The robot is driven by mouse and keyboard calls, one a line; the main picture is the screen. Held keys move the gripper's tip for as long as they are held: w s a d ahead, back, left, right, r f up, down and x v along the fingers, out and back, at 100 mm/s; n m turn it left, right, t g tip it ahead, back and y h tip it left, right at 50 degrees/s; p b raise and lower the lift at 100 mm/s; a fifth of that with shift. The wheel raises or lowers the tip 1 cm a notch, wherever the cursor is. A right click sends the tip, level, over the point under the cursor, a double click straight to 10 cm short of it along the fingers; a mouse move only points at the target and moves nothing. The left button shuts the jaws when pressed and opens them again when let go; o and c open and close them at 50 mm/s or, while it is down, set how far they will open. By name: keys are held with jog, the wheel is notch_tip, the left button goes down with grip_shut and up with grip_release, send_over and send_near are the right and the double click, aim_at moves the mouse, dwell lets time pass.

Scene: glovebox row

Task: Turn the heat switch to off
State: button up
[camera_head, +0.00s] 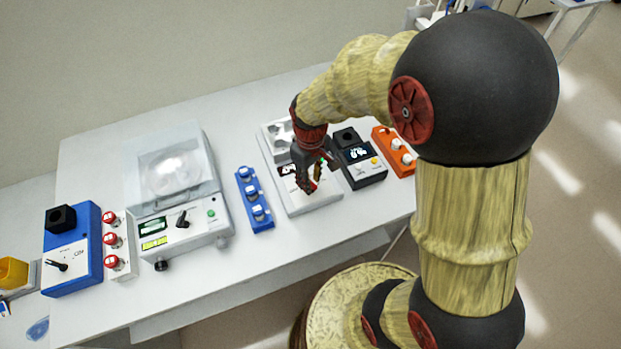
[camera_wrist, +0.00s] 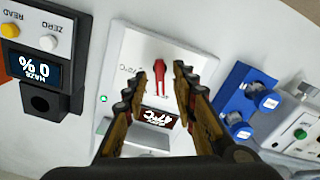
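The heat switch (camera_wrist: 159,74) is a red lever-like knob on the front panel of a white heater unit (camera_wrist: 190,58). In the wrist view it appears between the two fingers of my gripper (camera_wrist: 160,80), which are apart with space on either side of the switch. I cannot tell how far the fingertips are from it. A dark display (camera_wrist: 157,119) on the unit reads 47 °C, upside down in this view. A green light (camera_wrist: 103,98) shows beside it. In the head view my gripper (camera_head: 312,187) is over the front of the heater unit (camera_head: 306,206) and hides most of the switch.
A dark haze meter (camera_head: 360,178) and an orange rack (camera_head: 394,150) stand to the right in the head view. A blue rack (camera_head: 254,200) and a balance (camera_head: 190,232) stand to the left. Further left are red-topped items (camera_head: 113,240) and a blue box (camera_head: 86,262).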

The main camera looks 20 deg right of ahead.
jog(key=shift+c, duration=1)
grip_shut()
jog(key=shift+n, duration=0.3)
jog(key=n+p, duration=0.2)
jog(key=n, duration=0.1)
jog(key=shift+r+n, duration=0.1)
jog(key=shift+n, duration=0.2)
jog(key=shift+n+p, duration=0.8)
jog(key=shift+n, duration=1.5)
jog(key=shift+o, duration=1)
grip_release()
